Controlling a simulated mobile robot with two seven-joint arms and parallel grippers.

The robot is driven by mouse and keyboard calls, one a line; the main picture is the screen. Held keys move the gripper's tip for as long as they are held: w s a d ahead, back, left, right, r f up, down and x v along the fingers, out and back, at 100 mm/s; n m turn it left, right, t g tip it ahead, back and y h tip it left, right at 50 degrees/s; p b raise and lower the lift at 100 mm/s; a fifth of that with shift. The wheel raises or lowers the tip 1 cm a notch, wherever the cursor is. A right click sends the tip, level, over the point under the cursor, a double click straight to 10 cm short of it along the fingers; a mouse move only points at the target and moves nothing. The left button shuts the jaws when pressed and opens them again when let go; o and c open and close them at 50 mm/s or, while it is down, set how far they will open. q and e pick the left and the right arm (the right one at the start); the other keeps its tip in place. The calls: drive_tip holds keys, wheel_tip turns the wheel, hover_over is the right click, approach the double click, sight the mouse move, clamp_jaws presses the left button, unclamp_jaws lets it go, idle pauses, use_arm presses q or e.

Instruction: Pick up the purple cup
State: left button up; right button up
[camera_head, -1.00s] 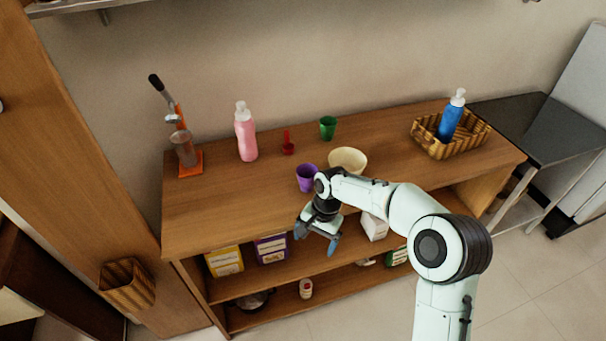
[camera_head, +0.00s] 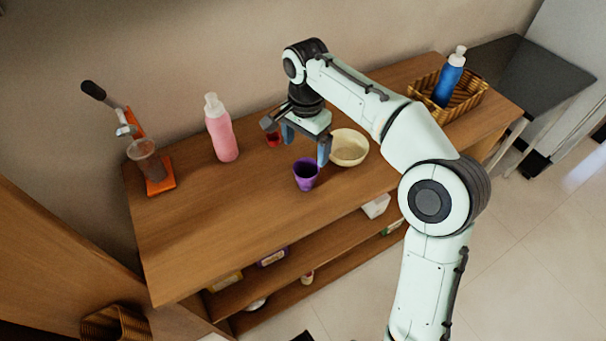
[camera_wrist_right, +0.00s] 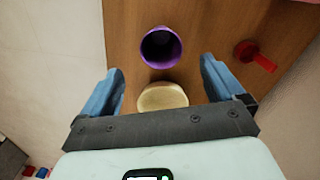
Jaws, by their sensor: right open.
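The purple cup (camera_head: 306,175) stands upright on the wooden shelf top, in front of my right gripper. It also shows in the right wrist view (camera_wrist_right: 161,48), seen from above into its dark opening, beyond the fingertips and roughly centred between them. My right gripper (camera_head: 306,150) points down over the shelf top, just behind the cup. Its two blue fingers are apart, with nothing between them; in the right wrist view they spread to either side (camera_wrist_right: 160,82). My left gripper is in neither view.
A cream bowl (camera_head: 348,148) stands close to the cup's right. A red item (camera_head: 273,139) is behind the gripper's left side. A pink bottle (camera_head: 221,130) and an orange-based press (camera_head: 160,186) stand left. A basket (camera_head: 466,98) with a blue bottle (camera_head: 449,78) is right. The front-left top is clear.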

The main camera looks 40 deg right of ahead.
approach(306, 170)
drive_tip(key=s+a+f, duration=0.2)
drive_tip(key=f, duration=0.1)
drive_tip(key=f+b, duration=0.1)
drive_tip(key=f, duration=0.3)
drive_tip(key=shift+w+d+b, duration=0.1)
drive_tip(key=shift+d+b, duration=0.25)
drive_tip(key=shift+b, duration=0.05)
drive_tip(key=c, duration=1)
